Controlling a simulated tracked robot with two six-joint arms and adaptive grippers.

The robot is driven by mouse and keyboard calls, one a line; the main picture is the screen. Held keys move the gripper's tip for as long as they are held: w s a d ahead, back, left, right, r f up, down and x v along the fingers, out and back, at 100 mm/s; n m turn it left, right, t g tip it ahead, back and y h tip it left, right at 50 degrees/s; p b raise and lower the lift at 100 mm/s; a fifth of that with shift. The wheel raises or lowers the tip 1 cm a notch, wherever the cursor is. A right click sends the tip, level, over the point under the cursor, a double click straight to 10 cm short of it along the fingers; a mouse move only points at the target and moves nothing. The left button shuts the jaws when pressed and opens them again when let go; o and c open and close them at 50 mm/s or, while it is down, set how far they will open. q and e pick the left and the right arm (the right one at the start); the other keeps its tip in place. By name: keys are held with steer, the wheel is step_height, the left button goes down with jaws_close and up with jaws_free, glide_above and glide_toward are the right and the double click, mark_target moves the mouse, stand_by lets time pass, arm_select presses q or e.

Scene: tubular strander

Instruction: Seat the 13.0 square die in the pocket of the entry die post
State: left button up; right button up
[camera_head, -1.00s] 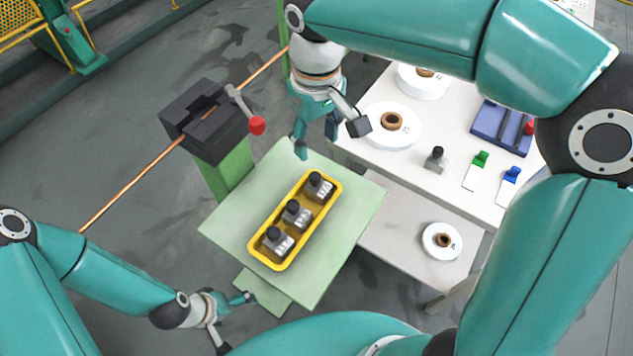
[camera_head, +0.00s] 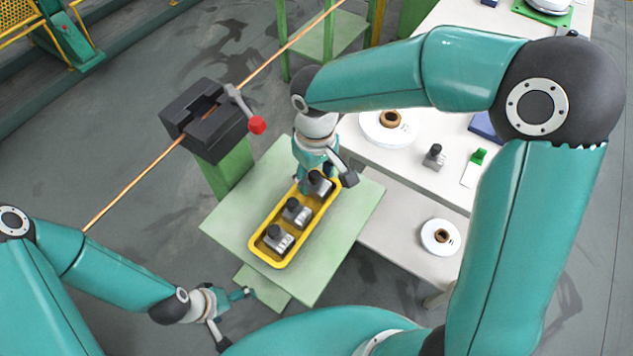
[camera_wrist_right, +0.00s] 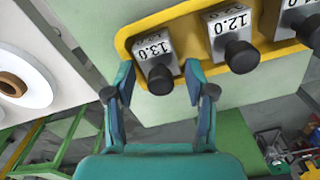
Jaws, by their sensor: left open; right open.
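The 13.0 square die (camera_wrist_right: 153,46), a silvery block with a black knob, sits in the far compartment of the yellow tray (camera_head: 262,262). It also shows in the head view (camera_head: 318,185), partly hidden by my right gripper (camera_head: 325,181). In the right wrist view my right gripper (camera_wrist_right: 160,75) is open, its fingers on either side of the die's knob; contact cannot be told. The entry die post (camera_head: 205,118) has a black slotted head on a green stand, with a copper wire running through. My left gripper (camera_head: 232,315) is open and empty near the front.
The 12.0 die (camera_wrist_right: 230,32) and a third die (camera_head: 278,238) share the tray, which stands on a green table (camera_head: 335,235). A red-knobbed lever (camera_head: 256,124) sticks out from the post head. A white table (camera_head: 415,180) with spools stands to the right.

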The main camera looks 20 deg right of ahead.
jaws_close()
steer(key=shift+r, duration=0.15)
stand_by(0.4)
